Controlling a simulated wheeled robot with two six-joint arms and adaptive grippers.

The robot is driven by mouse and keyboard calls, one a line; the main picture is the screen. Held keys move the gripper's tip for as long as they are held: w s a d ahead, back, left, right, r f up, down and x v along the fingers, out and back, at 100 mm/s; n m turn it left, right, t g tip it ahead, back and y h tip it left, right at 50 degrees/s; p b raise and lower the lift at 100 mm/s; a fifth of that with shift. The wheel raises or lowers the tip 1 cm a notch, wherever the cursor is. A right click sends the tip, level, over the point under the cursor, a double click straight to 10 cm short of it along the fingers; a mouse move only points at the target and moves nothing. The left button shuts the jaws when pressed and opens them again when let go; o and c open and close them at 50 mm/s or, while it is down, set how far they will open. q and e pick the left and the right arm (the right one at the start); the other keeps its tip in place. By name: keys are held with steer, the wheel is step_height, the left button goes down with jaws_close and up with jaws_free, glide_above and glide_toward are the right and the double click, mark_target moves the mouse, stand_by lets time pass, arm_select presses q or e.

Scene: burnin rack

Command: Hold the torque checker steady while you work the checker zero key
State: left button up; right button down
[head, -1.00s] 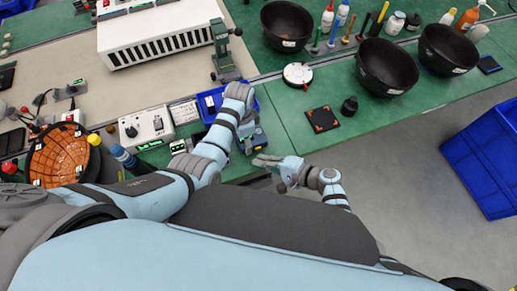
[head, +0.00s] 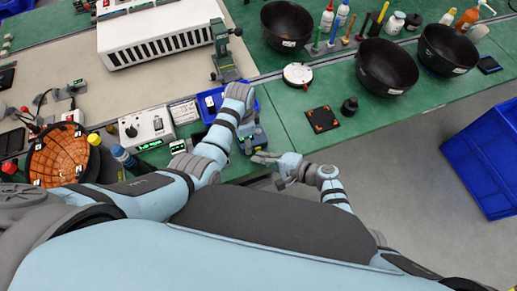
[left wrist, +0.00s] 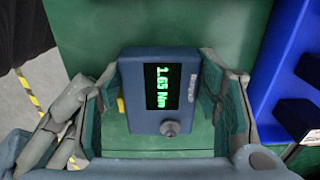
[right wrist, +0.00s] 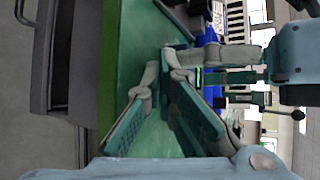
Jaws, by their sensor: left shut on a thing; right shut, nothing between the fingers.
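The torque checker (left wrist: 160,92) is a dark blue box with a green display reading 1.65 Nm and a round grey knob below it. It stands between the fingers of my left gripper (left wrist: 168,105), which is shut on its sides. In the head view the checker (head: 258,138) is partly hidden by my left arm at the bench's front edge. A small yellow part (left wrist: 121,105) shows at its left side; I cannot tell if it is the zero key. My right gripper (head: 262,158) is shut and empty, just in front of the checker. Its fingers (right wrist: 163,78) also show in the right wrist view.
A blue bin (head: 207,112) stands left of the checker, beside a white instrument box (head: 148,128). A black and orange square pad (head: 322,119) and several black bowls (head: 386,67) are to the right.

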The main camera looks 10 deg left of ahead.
arm_select(q)
steer(key=shift+s+f, duration=0.1)
arm_select(e)
steer(key=shift+w+a, duration=0.25)
steer(key=shift+w, duration=0.15)
stand_by(0.6)
steer(key=shift+s+d, duration=0.55)
steer(key=shift+s, duration=0.25)
steer(key=shift+s+d, duration=0.45)
steer(key=shift+s, duration=0.25)
steer(key=shift+s+d, duration=0.45)
steer(key=shift+s, duration=0.3)
steer(key=shift+s+d, duration=0.45)
steer(key=shift+s, duration=0.25)
arm_select(q)
steer(key=o, duration=1.4)
arm_select(e)
steer(key=shift+w, duration=0.1)
arm_select(q)
steer(key=shift+o, duration=0.3)
steer(key=shift+w, duration=0.2)
arm_select(e)
steer(key=shift+f, duration=0.1)
